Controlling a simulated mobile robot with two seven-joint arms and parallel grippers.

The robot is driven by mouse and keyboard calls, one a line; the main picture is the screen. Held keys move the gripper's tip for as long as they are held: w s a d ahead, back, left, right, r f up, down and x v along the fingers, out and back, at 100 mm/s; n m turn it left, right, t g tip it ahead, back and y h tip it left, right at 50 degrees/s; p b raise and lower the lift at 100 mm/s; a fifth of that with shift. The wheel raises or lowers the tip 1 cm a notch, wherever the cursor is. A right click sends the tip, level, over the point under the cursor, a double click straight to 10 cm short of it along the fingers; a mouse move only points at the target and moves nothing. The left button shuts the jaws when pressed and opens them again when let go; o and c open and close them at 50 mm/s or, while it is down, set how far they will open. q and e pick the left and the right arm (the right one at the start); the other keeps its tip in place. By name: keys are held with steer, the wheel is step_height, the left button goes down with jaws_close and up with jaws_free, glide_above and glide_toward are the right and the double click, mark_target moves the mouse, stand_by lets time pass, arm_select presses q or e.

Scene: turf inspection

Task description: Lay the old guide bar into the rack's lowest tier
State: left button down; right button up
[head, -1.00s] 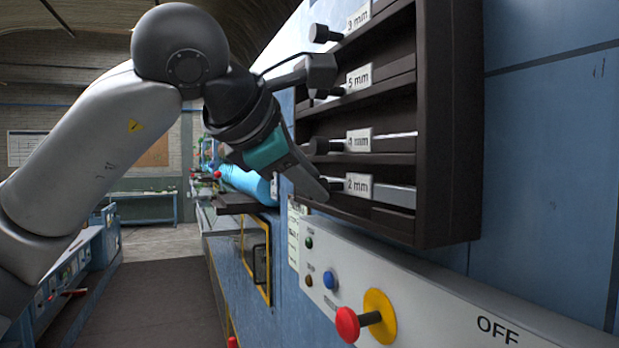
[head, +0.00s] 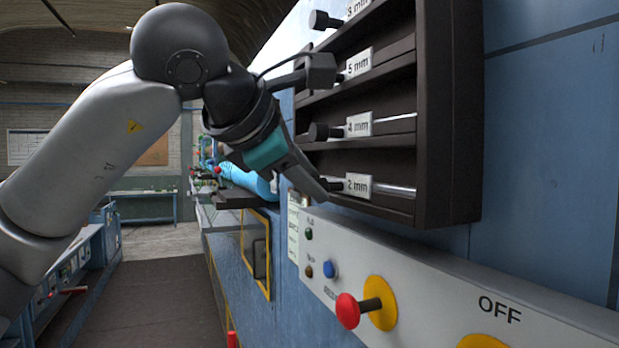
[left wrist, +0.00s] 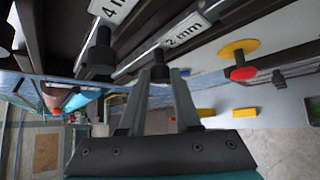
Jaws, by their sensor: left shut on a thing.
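The guide bar, with a white "2 mm" tag (head: 357,186) and a dark round end knob, lies lengthwise within the lowest tier of the dark rack (head: 449,130). Its pale rod shows right of the tag, close above the tier's bottom ledge; I cannot tell whether it touches. My left gripper (head: 326,191) is shut on the bar's knob end, at the rack's left side. In the left wrist view the knob (left wrist: 160,73) sits between the two fingers, with the "2 mm" tag beyond it. My right gripper is out of view.
Bars tagged "4 mm" (head: 358,125) and "5 mm" (head: 358,63) lie in tiers above, with another higher up. Below the rack, a grey panel (head: 440,290) carries a protruding red knob (head: 348,311) and small buttons. A dark walkway (head: 150,290) is clear on the left.

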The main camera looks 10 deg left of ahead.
arm_select(q)
steer(key=shift+f, duration=0.1)
steer(key=c, duration=0.5)
jaws_free()
steer(key=b+v, duration=0.2)
steer(key=v, duration=1.3)
steer(key=shift+s+b, duration=0.2)
steer(key=shift+b, duration=0.15)
